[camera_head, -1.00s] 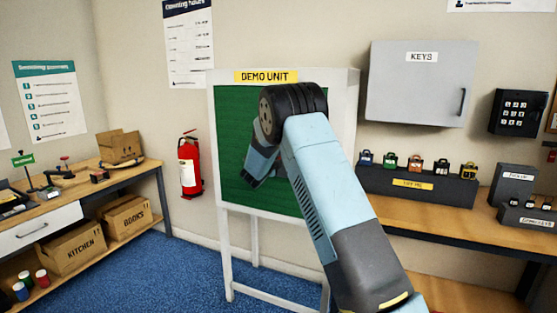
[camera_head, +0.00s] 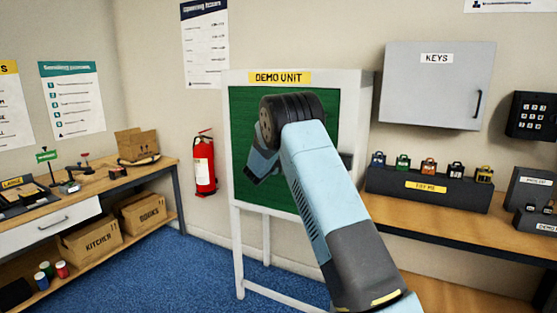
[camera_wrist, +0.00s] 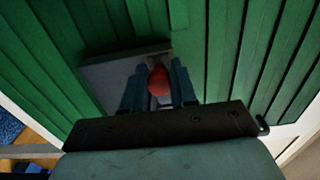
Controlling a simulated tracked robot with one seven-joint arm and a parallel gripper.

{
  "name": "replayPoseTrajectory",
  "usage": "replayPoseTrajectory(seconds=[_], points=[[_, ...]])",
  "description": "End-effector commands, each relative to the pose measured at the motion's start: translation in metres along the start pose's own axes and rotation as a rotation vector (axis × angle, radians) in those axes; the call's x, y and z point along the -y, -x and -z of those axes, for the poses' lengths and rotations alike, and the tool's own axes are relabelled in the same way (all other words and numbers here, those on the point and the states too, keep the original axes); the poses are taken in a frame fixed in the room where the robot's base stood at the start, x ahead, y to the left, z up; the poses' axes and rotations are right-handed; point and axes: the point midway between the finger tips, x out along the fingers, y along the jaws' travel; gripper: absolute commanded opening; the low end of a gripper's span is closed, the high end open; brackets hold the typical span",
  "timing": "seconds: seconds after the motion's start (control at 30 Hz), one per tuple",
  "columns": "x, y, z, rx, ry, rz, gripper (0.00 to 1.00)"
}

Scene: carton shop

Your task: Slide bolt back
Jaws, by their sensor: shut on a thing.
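The demo unit (camera_head: 277,78) is a white frame around a green boarded panel (camera_head: 240,120). My arm reaches in front of it and hides much of the panel in the head view. In the wrist view, my gripper (camera_wrist: 159,75) is at the green boards, its two dark fingers on either side of a red rounded knob (camera_wrist: 159,80). It is shut on this knob. A grey plate (camera_wrist: 105,70) lies on the boards beside and behind the fingers. The bolt's rod cannot be made out. A small grey piece (camera_head: 346,160) shows at the panel's right edge in the head view.
A workbench (camera_head: 452,217) with a padlock display (camera_head: 427,187) stands right of the unit, below a grey key cabinet (camera_head: 437,86). A fire extinguisher (camera_head: 204,165) hangs at the left. Another bench with cartons below stands further left. Blue carpet is open before the unit.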

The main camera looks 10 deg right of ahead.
Motion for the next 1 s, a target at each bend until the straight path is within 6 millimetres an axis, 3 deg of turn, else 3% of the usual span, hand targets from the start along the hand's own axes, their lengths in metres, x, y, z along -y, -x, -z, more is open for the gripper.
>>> replayPoseTrajectory(seconds=[0.37, 0.4, 0.6, 1.0], points=[[-0.0044, -0.0025, -0.0005, -0.002, 0.002, -0.008, 0.00], [-0.0044, -0.0025, -0.0006, -0.002, 0.002, -0.008, 0.31], [-0.0030, -0.0039, 0.0016, -0.005, 0.002, -0.006, 0.50], [-0.0014, 0.0040, 0.0029, -0.008, 0.001, -0.004, 0.52]])
